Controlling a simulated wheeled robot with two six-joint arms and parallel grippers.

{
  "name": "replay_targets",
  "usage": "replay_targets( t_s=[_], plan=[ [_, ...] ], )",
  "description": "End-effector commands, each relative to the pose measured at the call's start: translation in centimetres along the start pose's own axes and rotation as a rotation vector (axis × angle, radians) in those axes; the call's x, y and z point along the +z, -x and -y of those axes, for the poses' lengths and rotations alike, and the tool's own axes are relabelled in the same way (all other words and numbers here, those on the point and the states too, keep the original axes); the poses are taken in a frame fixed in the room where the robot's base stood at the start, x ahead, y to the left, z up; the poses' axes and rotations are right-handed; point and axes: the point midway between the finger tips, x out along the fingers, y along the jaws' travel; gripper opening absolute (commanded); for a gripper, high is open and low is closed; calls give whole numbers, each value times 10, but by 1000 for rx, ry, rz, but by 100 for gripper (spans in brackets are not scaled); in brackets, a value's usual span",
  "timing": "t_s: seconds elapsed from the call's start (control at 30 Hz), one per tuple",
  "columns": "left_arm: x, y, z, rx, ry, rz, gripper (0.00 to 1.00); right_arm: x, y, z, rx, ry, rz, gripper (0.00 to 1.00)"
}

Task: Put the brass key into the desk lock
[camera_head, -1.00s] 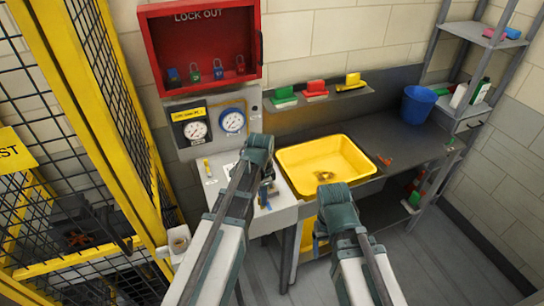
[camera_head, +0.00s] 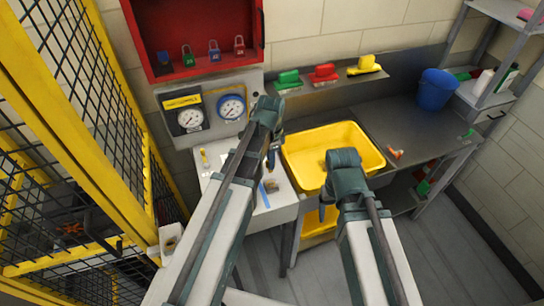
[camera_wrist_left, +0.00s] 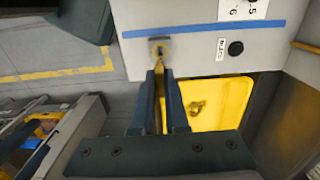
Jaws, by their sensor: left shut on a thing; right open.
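My left gripper (camera_wrist_left: 160,78) is shut on the brass key (camera_wrist_left: 158,92), a narrow brass strip between the fingers in the left wrist view. I cannot tell whether the tip touches the plate. In the head view the left gripper (camera_head: 272,158) hangs over the pale desk, and the lock (camera_head: 271,186) shows just below it. The key is not clear there. My right gripper (camera_head: 323,210) is open, in front of the yellow basin, partly hidden by its wrist.
The yellow basin (camera_head: 372,158) stands right of the pale desk (camera_head: 285,213). Gauges (camera_head: 190,118) and a red lockout box (camera_head: 131,28) are behind. A yellow mesh fence (camera_head: 85,135) is at left.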

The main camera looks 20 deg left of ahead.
Motion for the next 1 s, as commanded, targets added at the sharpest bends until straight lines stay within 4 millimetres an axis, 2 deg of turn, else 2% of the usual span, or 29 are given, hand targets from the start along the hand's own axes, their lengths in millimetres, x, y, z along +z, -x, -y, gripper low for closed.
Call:
replay_targets(
  t_s=[0.37,1.0],
  plan=[
    [0,-7,0,0,0,0,0,-1,-7,1,0,1,0,76],
    [0,-57,0,0,0,0,0,-4,-56,5,2,8,-1,76]
  ],
)
